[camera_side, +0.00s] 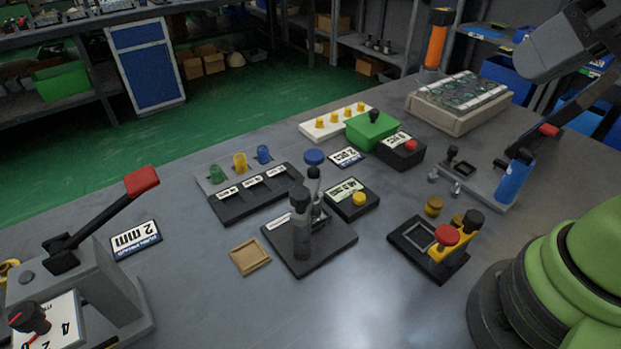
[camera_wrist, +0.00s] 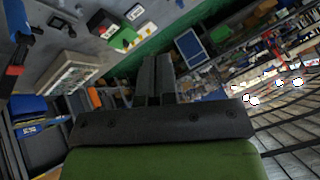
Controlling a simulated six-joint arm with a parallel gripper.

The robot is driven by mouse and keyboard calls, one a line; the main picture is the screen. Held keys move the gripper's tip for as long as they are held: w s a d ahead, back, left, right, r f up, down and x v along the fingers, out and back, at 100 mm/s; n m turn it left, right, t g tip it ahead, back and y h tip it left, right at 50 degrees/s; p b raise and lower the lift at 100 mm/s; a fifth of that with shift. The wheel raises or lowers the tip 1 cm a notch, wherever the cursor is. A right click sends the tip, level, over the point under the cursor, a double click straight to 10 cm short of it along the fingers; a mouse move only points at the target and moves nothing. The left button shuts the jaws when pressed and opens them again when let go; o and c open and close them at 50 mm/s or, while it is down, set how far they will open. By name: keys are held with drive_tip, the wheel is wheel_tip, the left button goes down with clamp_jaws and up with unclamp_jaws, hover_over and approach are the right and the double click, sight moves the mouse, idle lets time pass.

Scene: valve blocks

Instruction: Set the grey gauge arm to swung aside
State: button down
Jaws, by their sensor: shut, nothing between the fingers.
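A fixture on a dark square plate (camera_side: 325,249) stands mid-bench in the side view. The fingers are outside the side view.
A red-handled lever (camera_side: 142,181) on a grey block stands front left. A wooden tray (camera_side: 250,256) lies beside the plate. A yellow-black block (camera_side: 447,247), a green box (camera_side: 371,129) and a blue cylinder (camera_side: 514,179) stand to the right. Bare bench lies in front.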

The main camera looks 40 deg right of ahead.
drive_tip(key=c, duration=1.6)
unclamp_jaws()
drive_tip(key=o, duration=0.4)
drive_tip(key=shift+a+f+g, duration=0.15)
drive_tip(key=shift+f+g, duration=0.1)
drive_tip(key=shift+g, duration=0.05)
drive_tip(key=shift+c, duration=0.2)
drive_tip(key=o, duration=0.4)
drive_tip(key=a+f+g+y, duration=0.1)
drive_tip(key=g, duration=0.1)
drive_tip(key=a+f+g+y, duration=0.1)
drive_tip(key=a+f+g, duration=0.1)
drive_tip(key=a+f+m+g+y, duration=0.1)
drive_tip(key=a+f+g+y, duration=0.1)
drive_tip(key=g, duration=0.1)
drive_tip(key=shift+s+f, duration=0.15)
drive_tip(key=shift+s, duration=0.2)
drive_tip(key=shift+c, duration=0.2)
drive_tip(key=w+a+f+m+t+y, duration=0.1)
drive_tip(key=w+a+f+m+y, duration=0.6)
drive_tip(key=m+y, duration=0.45)
drive_tip(key=w+d+f+m+t+h, duration=0.2)
drive_tip(key=w+d+f+m+t, duration=0.1)
drive_tip(key=w+f+m+t, duration=0.35)
drive_tip(key=w+a+t, duration=0.1)
drive_tip(key=w+a, duration=0.1)
drive_tip(key=a, duration=0.6)
drive_tip(key=shift+w+a+r+m, duration=0.15)
drive_tip(key=shift+w+r+m, duration=0.05)
drive_tip(key=shift+w+m, duration=0.15)
